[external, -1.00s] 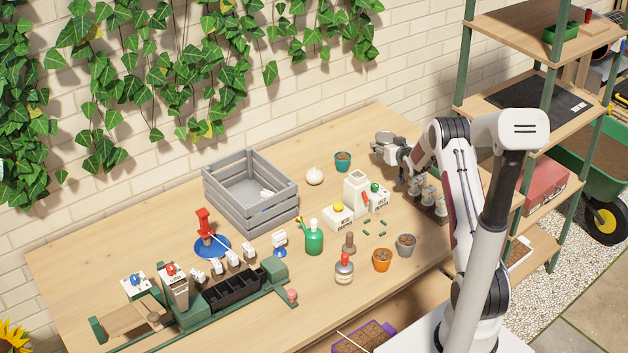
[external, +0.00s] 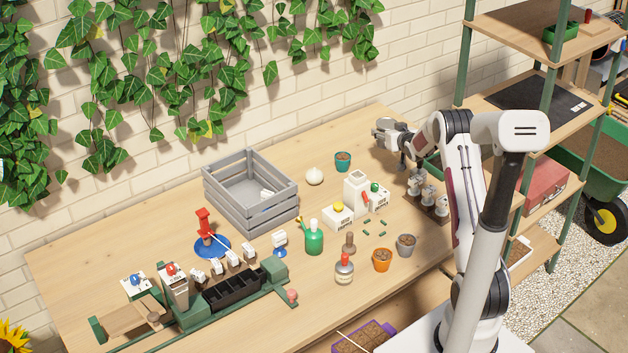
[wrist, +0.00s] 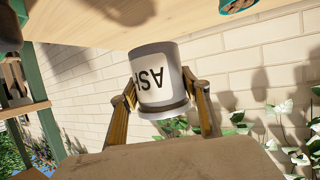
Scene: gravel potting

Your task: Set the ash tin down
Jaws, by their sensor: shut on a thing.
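The wrist picture is upside down, with the table at the top, and the lettering is inverted too, so the tin is roughly upright.
Several similar tins stand in a dark rack (external: 442,211) in front of the arm. A teal pot (external: 343,162) and a white bulb-shaped item (external: 314,176) stand left of the gripper. A grey crate (external: 250,195) is farther left. The brick wall (wrist: 245,70) is close behind.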

